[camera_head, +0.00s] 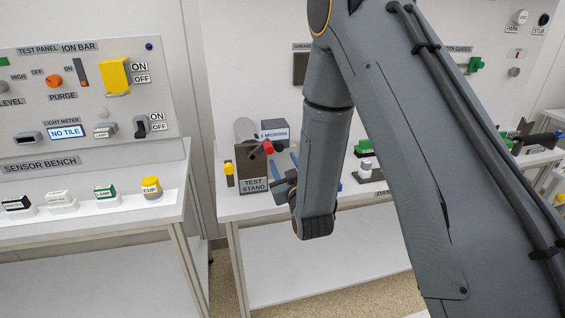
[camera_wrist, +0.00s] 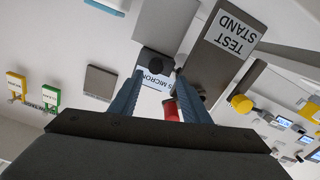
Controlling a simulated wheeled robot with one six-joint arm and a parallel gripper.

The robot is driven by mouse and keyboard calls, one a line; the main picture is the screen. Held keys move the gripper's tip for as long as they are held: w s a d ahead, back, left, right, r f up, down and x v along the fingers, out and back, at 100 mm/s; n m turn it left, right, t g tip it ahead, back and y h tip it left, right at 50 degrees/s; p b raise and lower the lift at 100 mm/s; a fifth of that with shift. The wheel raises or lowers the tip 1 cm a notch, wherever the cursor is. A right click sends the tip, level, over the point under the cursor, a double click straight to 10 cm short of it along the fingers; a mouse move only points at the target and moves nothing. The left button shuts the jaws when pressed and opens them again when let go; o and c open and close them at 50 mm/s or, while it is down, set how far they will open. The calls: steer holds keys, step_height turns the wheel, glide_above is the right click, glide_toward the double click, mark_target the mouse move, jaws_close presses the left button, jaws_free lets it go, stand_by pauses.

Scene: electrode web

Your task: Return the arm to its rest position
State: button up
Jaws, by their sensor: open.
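My arm (camera_head: 385,130) fills the right and middle of the head view, bent over at the top with its forearm hanging down. My gripper (camera_head: 282,160) is at its lower end, just right of the dark test stand (camera_head: 247,165). In the wrist view my gripper (camera_wrist: 160,76) shows two blue fingers apart. A red knob (camera_wrist: 170,110) shows between the fingers in that view, closer to the right one. Whether either finger touches it cannot be told. The red knob (camera_head: 268,147) also shows beside the stand in the head view. The test stand (camera_wrist: 208,64) is beyond the right finger.
A grey labelled box (camera_head: 274,125) stands behind the test stand and a yellow-topped item (camera_head: 229,168) at its left. Green and white items (camera_head: 366,165) are right of my forearm. The sensor bench (camera_head: 90,222) is at left, with a gap before the middle bench.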

steer(key=shift+w+d, duration=0.1)
steer(key=shift+d, duration=0.1)
steer(key=s+d+f+m+g+h, duration=0.3)
steer(key=s+d+g, duration=0.5)
steer(key=s+d, duration=0.1)
steer(key=s+d+m+g, duration=0.1)
steer(key=s+d+g, duration=0.2)
steer(key=s, duration=0.8)
steer(key=s+d+r+m+g, duration=0.1)
steer(key=s+d+g, duration=0.2)
steer(key=s, duration=0.8)
steer(key=g, duration=0.2)
steer(key=shift+s+r+g+h, duration=0.15)
steer(key=shift+r+g+h, duration=0.05)
steer(key=shift+g+h, duration=0.2)
